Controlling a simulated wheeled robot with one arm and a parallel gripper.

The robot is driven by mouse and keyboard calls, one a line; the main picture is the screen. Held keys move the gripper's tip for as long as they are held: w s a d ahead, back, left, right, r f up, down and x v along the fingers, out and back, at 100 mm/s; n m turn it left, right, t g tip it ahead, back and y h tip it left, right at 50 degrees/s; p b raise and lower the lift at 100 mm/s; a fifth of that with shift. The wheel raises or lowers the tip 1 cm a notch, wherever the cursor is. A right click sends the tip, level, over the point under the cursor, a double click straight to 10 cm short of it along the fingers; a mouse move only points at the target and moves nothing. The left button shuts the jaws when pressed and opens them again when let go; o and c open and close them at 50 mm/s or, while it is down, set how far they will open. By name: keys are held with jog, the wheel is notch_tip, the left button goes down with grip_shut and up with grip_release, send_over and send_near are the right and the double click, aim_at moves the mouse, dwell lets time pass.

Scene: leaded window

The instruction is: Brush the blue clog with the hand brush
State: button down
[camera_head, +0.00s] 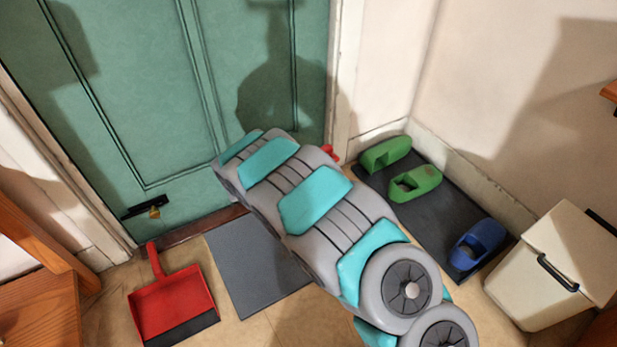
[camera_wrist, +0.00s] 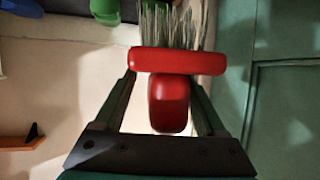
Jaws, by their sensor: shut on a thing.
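The blue clog (camera_head: 478,243) rests at the near end of the dark mat on the right, and a blue piece of it shows at the top left corner of the wrist view (camera_wrist: 22,7). My gripper (camera_wrist: 166,85) is shut on the red hand brush (camera_wrist: 178,62), with its pale bristles pointing away from the gripper. In the head view my arm hides the gripper and nearly all of the brush; only a red bit (camera_head: 328,152) shows by the door frame. The brush is apart from the blue clog, toward the far end of the mat.
Two green clogs (camera_head: 415,182) sit on the dark shoe mat (camera_head: 432,221) beyond the blue one. A cream bin (camera_head: 555,265) stands right of the mat. A red dustpan (camera_head: 172,305) and a grey doormat (camera_head: 250,268) lie on the floor at left, before the green door (camera_head: 150,90).

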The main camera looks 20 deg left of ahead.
jog(key=shift+m+g+h, duration=0.3)
jog(key=shift+m+h, duration=0.2)
jog(key=shift+m, duration=0.1)
jog(key=a+f, duration=0.1)
jog(key=f+b, duration=0.1)
jog(key=f, duration=0.1)
jog(key=s+a+f, duration=0.1)
jog(key=f, duration=0.1)
jog(key=shift+a+b, duration=0.35)
jog(key=shift+f+p, duration=0.9)
jog(key=shift+f, duration=2.15)
jog(key=shift+w, duration=0.1)
